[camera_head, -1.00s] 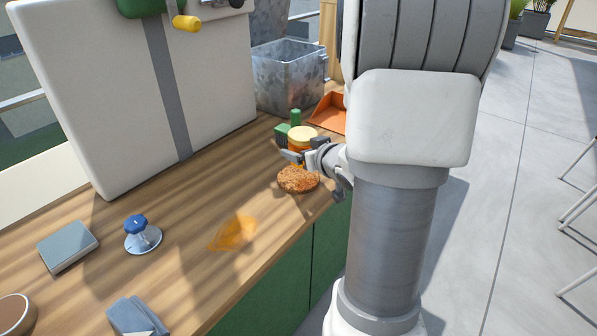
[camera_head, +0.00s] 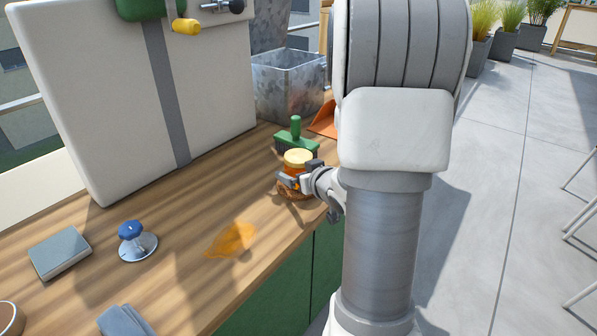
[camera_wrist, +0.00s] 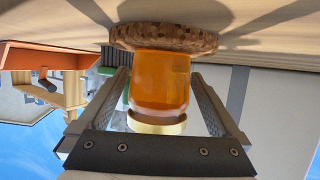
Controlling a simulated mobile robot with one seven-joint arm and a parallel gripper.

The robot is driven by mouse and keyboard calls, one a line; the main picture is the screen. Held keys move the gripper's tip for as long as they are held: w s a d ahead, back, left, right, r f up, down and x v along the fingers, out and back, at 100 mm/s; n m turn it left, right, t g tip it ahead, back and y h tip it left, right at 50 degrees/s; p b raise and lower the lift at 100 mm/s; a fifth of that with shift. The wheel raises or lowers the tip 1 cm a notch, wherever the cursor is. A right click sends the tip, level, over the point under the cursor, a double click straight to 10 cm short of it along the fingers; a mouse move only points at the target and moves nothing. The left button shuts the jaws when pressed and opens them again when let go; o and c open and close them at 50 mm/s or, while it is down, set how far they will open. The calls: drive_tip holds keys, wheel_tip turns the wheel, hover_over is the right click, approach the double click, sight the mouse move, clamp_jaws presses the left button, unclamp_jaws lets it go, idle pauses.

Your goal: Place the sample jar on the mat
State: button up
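The sample jar (camera_head: 296,161), amber with a pale yellow lid, stands upright on the round brown cork mat (camera_head: 295,195). In the wrist view, which is upside down, the jar (camera_wrist: 160,82) rests with its base against the speckled mat (camera_wrist: 163,38) and looks near its middle. My gripper (camera_head: 302,176) is around the jar at its side. In the wrist view its fingers (camera_wrist: 159,75) stand on either side of the jar, with a narrow gap showing at each side. The gripper looks open. My fingers hide part of the jar and mat in the head view.
A green-handled brush (camera_head: 296,138) stands just behind the jar. A metal bin (camera_head: 289,84) and an orange dustpan (camera_head: 324,120) are farther back. An orange spill (camera_head: 231,240), a blue-knobbed tool (camera_head: 135,240) and a grey box (camera_head: 60,252) lie on the wooden counter (camera_head: 185,210).

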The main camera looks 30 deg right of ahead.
drive_tip(key=shift+r, duration=0.1)
drive_tip(key=shift+r, duration=0.25)
drive_tip(key=v, duration=0.8)
drive_tip(key=shift+s+f+p, duration=0.1)
drive_tip(key=shift+s+p, duration=0.25)
drive_tip(key=shift+s+a+b, duration=0.1)
drive_tip(key=shift+s+b, duration=0.2)
drive_tip(key=shift+b, duration=0.2)
drive_tip(key=shift+b+v, duration=1.4)
drive_tip(key=shift+b, duration=0.4)
drive_tip(key=shift+w+a, duration=0.1)
drive_tip(key=shift+w, duration=0.05)
